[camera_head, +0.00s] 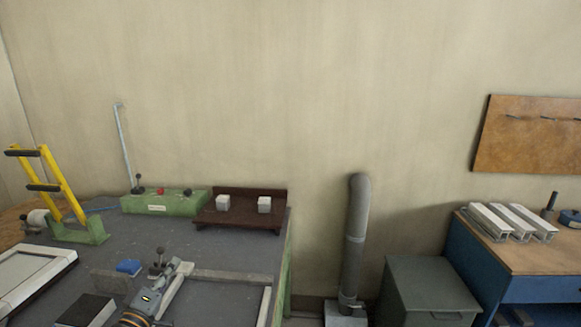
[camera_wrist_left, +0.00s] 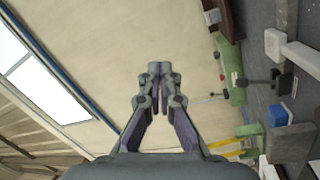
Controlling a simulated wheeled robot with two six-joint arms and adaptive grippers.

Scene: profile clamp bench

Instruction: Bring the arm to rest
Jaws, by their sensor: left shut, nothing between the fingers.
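My left gripper (camera_head: 184,268) shows low in the head view, over the dark grey bench top (camera_head: 225,255). In the left wrist view its two fingers (camera_wrist_left: 154,70) are together at the tips, with nothing between them. They point toward the bare wall and, above the bench, touch nothing that I can see. My right gripper is not in view.
The bench holds a green control box (camera_head: 160,203), a brown tray (camera_head: 240,193) with two pale blocks, a yellow-handled clamp (camera_head: 62,185) and a blue item (camera_head: 130,267). A grey duct (camera_head: 355,235) and cabinet (camera_head: 430,285) stand right; a blue workbench (camera_head: 520,290) carries metal profiles.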

